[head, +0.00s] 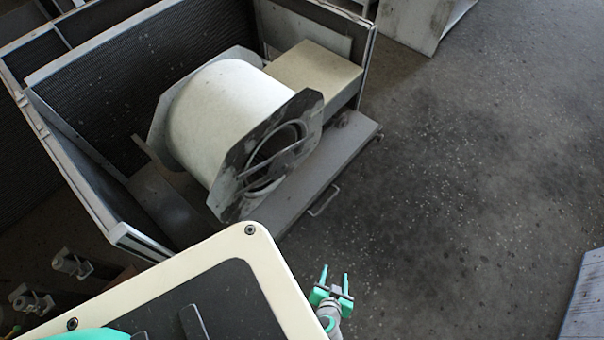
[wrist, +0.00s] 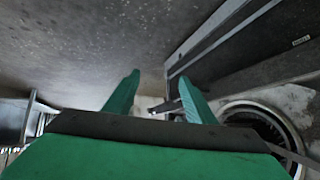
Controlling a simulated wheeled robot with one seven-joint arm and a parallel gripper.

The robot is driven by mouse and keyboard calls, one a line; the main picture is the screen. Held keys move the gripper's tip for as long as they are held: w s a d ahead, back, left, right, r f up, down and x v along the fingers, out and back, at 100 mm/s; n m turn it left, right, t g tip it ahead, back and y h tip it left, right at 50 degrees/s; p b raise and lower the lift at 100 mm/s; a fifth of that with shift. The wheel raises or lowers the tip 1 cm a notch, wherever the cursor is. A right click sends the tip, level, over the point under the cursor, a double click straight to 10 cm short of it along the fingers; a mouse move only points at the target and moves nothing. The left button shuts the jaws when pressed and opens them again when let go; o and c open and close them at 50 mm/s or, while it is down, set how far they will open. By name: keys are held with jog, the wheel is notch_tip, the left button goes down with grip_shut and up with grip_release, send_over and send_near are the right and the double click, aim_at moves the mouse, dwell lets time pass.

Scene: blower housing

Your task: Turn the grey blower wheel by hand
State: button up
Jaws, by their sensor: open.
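The blower housing (head: 212,115), a pale drum with dark end plates, lies in an open metal cabinet in the head view. The blower wheel (head: 268,160) shows only partly, as dark vanes inside the round opening of the near end plate, behind a bracket. In the wrist view the round opening with the wheel (wrist: 262,122) is at the lower right, partly cut off. My gripper (head: 335,279) is open and empty, in front of and below the housing in the head view, apart from the wheel. Its green fingers also show in the wrist view (wrist: 158,90).
The cabinet's side wall (head: 85,190) stands left of the housing. A beige box (head: 318,72) sits behind it. A ledge with a handle (head: 323,201) runs along the cabinet's near right side.

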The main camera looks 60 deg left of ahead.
jog(key=w+a+f+n+g+y, duration=0.2)
jog(key=w+a+n+y, duration=0.1)
jog(key=a, duration=0.3)
jog(key=n+g+y, duration=0.8)
jog(key=n+g, duration=0.2)
jog(key=n, duration=0.2)
send_near(291, 171)
jog(key=x, duration=0.8)
jog(key=shift+s+d+r, duration=0.1)
jog(key=shift+r, duration=0.05)
jog(key=shift+c, duration=0.3)
grip_shut()
jog(key=shift+m, duration=2.6)
